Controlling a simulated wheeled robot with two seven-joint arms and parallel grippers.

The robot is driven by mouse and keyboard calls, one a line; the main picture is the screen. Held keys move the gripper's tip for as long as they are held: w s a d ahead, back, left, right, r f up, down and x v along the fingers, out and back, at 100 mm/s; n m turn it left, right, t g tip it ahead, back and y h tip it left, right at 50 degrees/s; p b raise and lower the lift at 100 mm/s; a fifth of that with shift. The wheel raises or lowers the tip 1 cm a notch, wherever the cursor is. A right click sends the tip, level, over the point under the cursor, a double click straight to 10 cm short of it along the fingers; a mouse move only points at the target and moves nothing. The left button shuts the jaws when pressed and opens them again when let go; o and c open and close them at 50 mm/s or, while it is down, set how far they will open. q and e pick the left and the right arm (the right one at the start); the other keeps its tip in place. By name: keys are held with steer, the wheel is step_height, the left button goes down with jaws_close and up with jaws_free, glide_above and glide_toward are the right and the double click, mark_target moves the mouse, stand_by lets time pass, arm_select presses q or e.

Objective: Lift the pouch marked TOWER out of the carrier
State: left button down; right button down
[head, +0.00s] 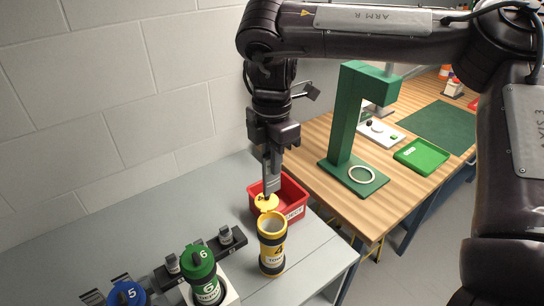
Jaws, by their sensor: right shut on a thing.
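A carrier (272,257) stands upright near the front edge of the grey bench. A yellow lid (266,204) stands swung up behind the rim. My right gripper (268,191) points down from above, shut, with its fingertips at the lid's upper edge; it seems to hold the lid. I cannot make out the pouch marked TOWER. My left gripper is out of view.
A red bin (293,192) sits just behind the carrier. A green-capped carrier 6 (199,263) and a blue-capped carrier 5 (126,294) stand to the left. A green stand (345,125) with a white ring (362,174) and a green tray (421,154) are on the wooden table.

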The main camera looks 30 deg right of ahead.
steer(key=shift+r+p, duration=1.35)
step_height(320, 180, up, 2)
steer(key=shift+p, duration=0.9)
steer(key=shift+r, duration=2.55)
